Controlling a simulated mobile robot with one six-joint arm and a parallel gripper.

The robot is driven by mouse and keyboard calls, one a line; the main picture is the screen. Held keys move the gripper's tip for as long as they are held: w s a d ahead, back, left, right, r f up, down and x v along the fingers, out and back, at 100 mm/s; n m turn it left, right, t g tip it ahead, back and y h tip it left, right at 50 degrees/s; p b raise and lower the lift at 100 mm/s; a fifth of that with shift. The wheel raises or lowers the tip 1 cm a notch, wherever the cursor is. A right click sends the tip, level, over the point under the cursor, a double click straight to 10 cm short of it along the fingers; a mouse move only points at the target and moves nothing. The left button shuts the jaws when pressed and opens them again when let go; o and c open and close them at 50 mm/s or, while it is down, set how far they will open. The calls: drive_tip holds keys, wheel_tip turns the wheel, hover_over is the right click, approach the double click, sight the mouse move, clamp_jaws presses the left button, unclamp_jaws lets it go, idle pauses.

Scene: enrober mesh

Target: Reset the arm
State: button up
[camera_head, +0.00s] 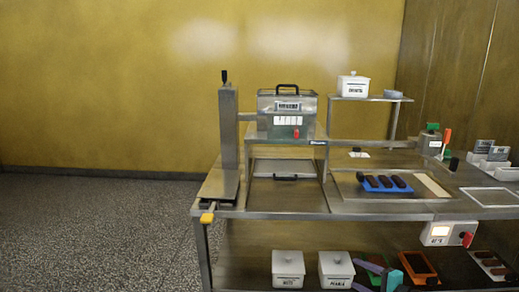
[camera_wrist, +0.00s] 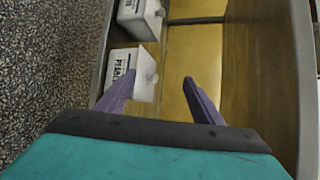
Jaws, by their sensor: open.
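My gripper (camera_wrist: 158,78) shows in the wrist view with two purple fingers spread apart and nothing held between them. Its teal body fills the bottom of that view. In the head view my gripper (camera_head: 354,274) is low at the lower shelf, fingers pointing left. A white lidded bin (camera_head: 337,268) stands just left of the fingertips. It also shows in the wrist view (camera_wrist: 145,78), partly behind the left finger; whether they touch I cannot tell. A second white bin (camera_head: 288,268) stands further left.
The steel table (camera_head: 290,200) above carries a lidded machine (camera_head: 287,112), a blue tray (camera_head: 385,184) with dark bars, and a clamp-like post (camera_head: 229,140). An orange-framed tray (camera_head: 418,266) and a control box (camera_head: 447,234) are right of my gripper. Open floor (camera_head: 90,230) lies left.

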drive_tip(key=s+a+f+n+g+p, duration=0.25)
drive_tip(key=s+a+f, duration=0.2)
drive_tip(key=a, duration=0.35)
drive_tip(key=s+a+f+n+g+y+p, duration=0.1)
drive_tip(key=s+a+f+g, duration=0.25)
drive_tip(key=a+f, duration=0.35)
drive_tip(key=s+a+f+n+g+p, duration=0.2)
drive_tip(key=s+a+f+g, duration=0.15)
drive_tip(key=a, duration=0.55)
drive_tip(key=s+a+f+n+g+h+p, duration=0.1)
drive_tip(key=s+a+f+n+g+p, duration=0.2)
drive_tip(key=s, duration=0.4)
drive_tip(key=s+a+f+g+h, duration=0.1)
drive_tip(key=s+a+f+g, duration=0.1)
drive_tip(key=s+a+f, duration=0.3)
drive_tip(key=s+d+f+n+g+h+p, duration=0.1)
drive_tip(key=s+d+f+n+h, duration=0.15)
drive_tip(key=s, duration=0.35)
drive_tip(key=s+d+f+n+g+h, duration=0.1)
drive_tip(key=s+d+g, duration=0.15)
drive_tip(key=s, duration=0.35)
drive_tip(key=s+d+n+h, duration=0.2)
drive_tip(key=s+d+h, duration=0.1)
drive_tip(key=d, duration=0.4)
drive_tip(key=shift+d, duration=0.2)
